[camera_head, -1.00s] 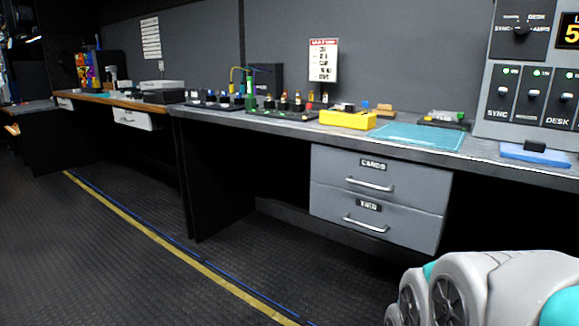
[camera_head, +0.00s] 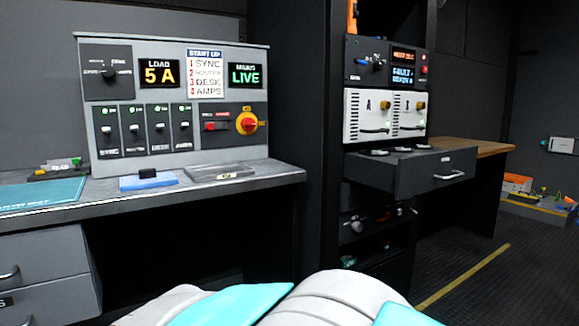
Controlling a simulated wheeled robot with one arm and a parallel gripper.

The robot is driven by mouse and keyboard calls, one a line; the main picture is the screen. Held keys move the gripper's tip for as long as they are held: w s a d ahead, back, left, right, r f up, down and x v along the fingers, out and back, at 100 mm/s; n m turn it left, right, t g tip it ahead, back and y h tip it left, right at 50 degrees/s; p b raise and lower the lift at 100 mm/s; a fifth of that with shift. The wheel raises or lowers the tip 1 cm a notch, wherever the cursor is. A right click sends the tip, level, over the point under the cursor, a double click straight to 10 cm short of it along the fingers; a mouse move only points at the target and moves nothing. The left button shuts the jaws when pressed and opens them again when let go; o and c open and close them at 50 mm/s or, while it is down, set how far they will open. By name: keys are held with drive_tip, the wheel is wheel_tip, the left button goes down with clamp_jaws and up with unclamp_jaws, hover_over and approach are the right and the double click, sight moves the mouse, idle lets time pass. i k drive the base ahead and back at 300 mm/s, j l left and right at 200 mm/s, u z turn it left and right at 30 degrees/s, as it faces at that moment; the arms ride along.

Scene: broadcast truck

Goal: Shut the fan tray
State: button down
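The fan tray (camera_head: 408,171) is most likely the dark grey drawer in the equipment rack at the right of the head view. It sticks out of the rack, pulled open, with a silver handle (camera_head: 449,175) and a small label on its front. Several dark round shapes, perhaps fans, show at its top near the rack. My gripper is not in view. Only white and teal parts of my arm show at the bottom, well short of the tray.
A power panel (camera_head: 175,105) with switches stands on the grey desk (camera_head: 230,184) at left. Grey drawers (camera_head: 45,270) are below it. A wooden-topped bench (camera_head: 490,148) stands right of the rack. Open floor (camera_head: 475,285) with a yellow line lies at front right.

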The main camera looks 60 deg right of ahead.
sight(404, 170)
drive_tip(key=j+z, duration=0.15)
drive_tip(key=z, duration=2.15)
drive_tip(key=k+l, duration=0.05)
